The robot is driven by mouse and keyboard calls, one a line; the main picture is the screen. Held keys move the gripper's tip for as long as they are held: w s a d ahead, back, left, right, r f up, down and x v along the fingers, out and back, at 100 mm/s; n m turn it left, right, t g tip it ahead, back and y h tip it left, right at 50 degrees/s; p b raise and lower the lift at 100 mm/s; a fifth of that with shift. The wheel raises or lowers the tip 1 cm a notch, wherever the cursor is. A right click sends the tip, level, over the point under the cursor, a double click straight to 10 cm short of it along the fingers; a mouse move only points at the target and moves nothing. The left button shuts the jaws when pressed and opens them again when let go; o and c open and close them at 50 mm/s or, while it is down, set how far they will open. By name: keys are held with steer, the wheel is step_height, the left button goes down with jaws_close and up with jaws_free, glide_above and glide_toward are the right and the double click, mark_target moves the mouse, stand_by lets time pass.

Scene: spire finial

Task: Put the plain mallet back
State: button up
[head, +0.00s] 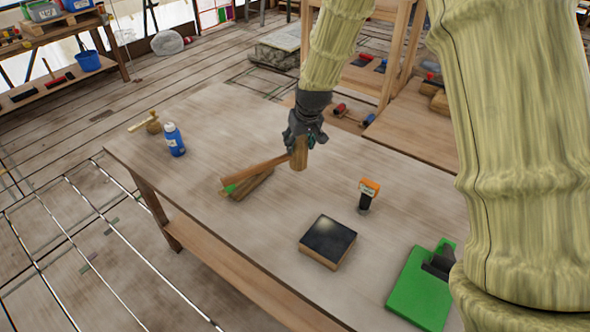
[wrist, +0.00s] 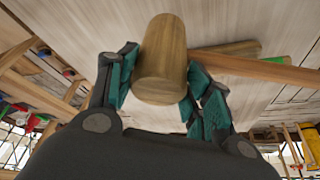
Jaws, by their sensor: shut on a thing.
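The plain mallet is in my gripper (head: 306,140). Its pale wooden head (head: 299,156) hangs between the fingers, and its brown handle (head: 258,168) points left. In the wrist view the round head (wrist: 160,60) sits between the teal finger pads (wrist: 158,85), which are shut on it, and the handle (wrist: 260,70) runs off to the right. Below the handle, a wooden piece (head: 254,187) with a green patch lies on the table (head: 220,120); I cannot tell whether the handle touches it. Another mallet (head: 153,124) with a light handle lies at the table's far left.
A blue bottle (head: 173,139) stands near the other mallet. A dark-topped block (head: 327,241), an upright orange and black tool (head: 367,195) and a green board (head: 420,290) are to the right. The table's middle back is clear. A wooden shelf stand (head: 385,60) is behind.

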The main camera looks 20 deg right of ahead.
mark_target(300, 164)
steer(key=f, duration=0.2)
steer(key=f+p, duration=0.1)
steer(key=f, duration=0.1)
steer(key=shift+s+d+f, duration=0.1)
steer(key=shift+s+f, duration=0.1)
steer(key=shift+f, duration=0.05)
steer(key=shift+w+f, duration=0.1)
steer(key=shift+f, duration=0.1)
steer(key=shift+s+p, duration=0.3)
steer(key=shift+s+f, duration=0.15)
steer(key=shift+f, duration=0.25)
steer(key=x, duration=0.1)
steer(key=p+x, duration=0.1)
steer(key=x, duration=0.1)
steer(key=shift+s, duration=0.3)
steer(key=shift+f, duration=0.1)
steer(key=shift+s, duration=0.1)
